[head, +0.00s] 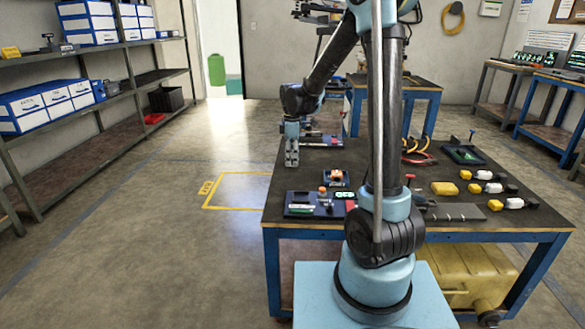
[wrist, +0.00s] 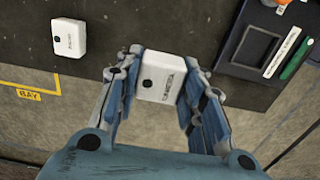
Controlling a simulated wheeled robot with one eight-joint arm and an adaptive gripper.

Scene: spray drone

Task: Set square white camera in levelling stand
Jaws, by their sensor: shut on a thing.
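My gripper (wrist: 163,85) is shut on a small white boxy camera (wrist: 161,76). The camera has a dark round spot and small print on its face and sits between the two fingertips. In the head view my gripper (head: 291,158) hangs at the left edge of the dark workbench (head: 375,170); the camera there is too small to tell. A second white block (wrist: 69,37) with a dark spot lies on the bench top, apart from the gripper. I cannot tell for sure which fixture is the levelling stand; a dark unit with orange parts (head: 333,178) stands nearer to me.
A dark panel with a white label and green strip (wrist: 262,50) is right of the gripper. Yellow, white and black blocks (head: 487,188) lie at the bench's right. The floor to the left, with a yellow-marked bay (head: 240,190), is clear.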

